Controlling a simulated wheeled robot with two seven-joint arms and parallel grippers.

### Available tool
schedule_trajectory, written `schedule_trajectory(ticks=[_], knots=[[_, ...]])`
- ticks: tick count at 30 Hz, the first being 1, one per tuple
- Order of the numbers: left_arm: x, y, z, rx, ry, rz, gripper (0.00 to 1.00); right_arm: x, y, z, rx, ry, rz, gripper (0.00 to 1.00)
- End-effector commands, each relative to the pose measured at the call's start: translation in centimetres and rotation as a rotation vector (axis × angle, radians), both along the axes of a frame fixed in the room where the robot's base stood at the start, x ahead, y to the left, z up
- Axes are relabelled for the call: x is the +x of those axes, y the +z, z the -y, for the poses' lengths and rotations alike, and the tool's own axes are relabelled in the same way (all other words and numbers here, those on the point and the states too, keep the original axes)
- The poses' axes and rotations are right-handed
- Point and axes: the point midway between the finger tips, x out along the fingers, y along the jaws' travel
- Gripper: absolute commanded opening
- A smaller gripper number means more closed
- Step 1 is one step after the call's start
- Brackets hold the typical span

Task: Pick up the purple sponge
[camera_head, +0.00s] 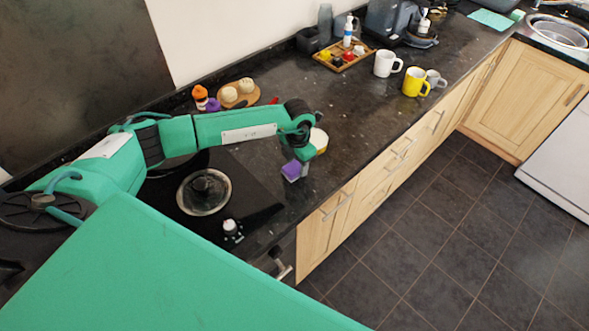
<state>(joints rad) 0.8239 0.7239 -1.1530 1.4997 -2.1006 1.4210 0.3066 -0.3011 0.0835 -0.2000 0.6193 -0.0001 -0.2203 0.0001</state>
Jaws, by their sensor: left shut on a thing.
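The purple sponge (291,171) is at the tip of my left gripper (301,164), near the front edge of the dark counter. My left arm reaches in from the left across the counter and bends down at the wrist. The gripper is shut on the sponge and hides part of it. I cannot tell whether the sponge touches the counter. My right gripper is not in view.
A white and yellow object (319,141) is close behind the gripper. A lidded pan (204,191) stands on the hob to the left. Mugs (387,64) and a wooden tray (343,57) stand farther back. The counter between is mostly clear.

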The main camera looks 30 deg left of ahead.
Motion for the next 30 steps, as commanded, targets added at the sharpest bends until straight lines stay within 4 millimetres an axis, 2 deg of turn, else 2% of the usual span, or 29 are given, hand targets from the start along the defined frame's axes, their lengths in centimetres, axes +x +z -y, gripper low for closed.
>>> schedule_trajectory(ticks=[8,14,20,24,30], knots=[[0.0,0.3,0.0,0.0,0.0,0.001,0.23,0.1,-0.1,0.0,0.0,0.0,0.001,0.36],[0.1,2.0,0.0,-0.001,0.001,0.003,0.23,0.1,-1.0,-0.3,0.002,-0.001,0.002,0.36],[0.2,6.4,0.0,-0.002,-0.001,0.007,0.23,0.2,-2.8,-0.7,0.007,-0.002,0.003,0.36],[0.2,10.6,0.0,-0.001,-0.001,0.007,0.23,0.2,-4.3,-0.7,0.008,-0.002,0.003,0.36],[0.1,15.8,0.0,0.0,0.0,0.005,0.23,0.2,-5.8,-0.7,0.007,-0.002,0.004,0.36]])
